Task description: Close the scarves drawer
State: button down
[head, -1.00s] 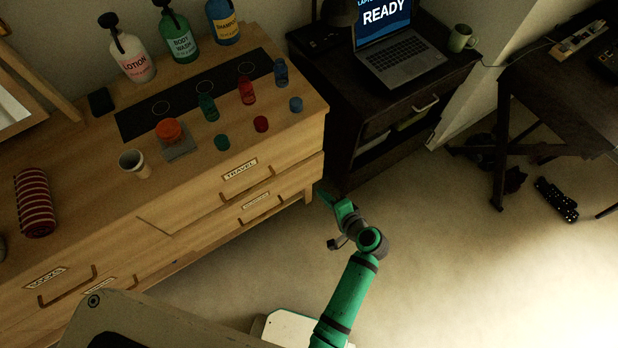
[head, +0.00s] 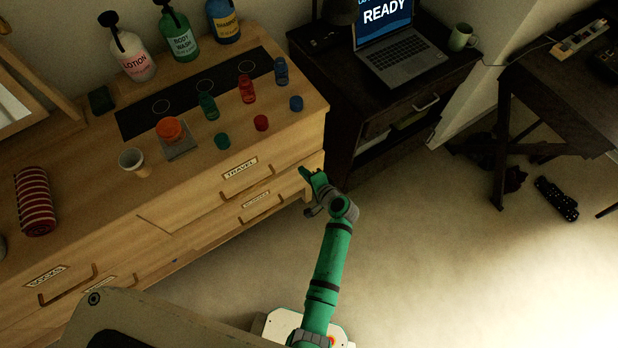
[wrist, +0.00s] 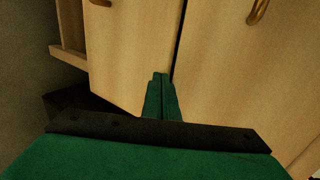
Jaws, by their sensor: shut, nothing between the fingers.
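The wooden dresser has a right-hand column of drawers, with a drawer labelled TRAVEL (head: 240,178) on top. Below it is a drawer front (head: 225,223) with a label too blurred to read surely, perhaps the scarves drawer; it seems to stand out slightly. My gripper (head: 305,173) is at the right end of these fronts in the head view. In the wrist view my gripper (wrist: 160,77) is shut and empty, its tips close to a pale wooden front (wrist: 130,55) beside a dark gap. I cannot tell whether they touch it.
Bottles, caps and a striped roll (head: 34,202) stand on the dresser top. A SOCKS drawer (head: 45,277) is at left. A dark cabinet with a laptop (head: 400,55) stands close right of the dresser. The floor (head: 440,250) in front is clear.

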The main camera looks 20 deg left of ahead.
dwell(0.3)
jog(key=shift+w+a, duration=0.75)
jog(key=shift+a, duration=0.3)
jog(key=d+f+v, duration=0.1)
jog(key=f+v, duration=0.1)
jog(key=v, duration=1.2)
jog(key=shift+s, duration=0.35)
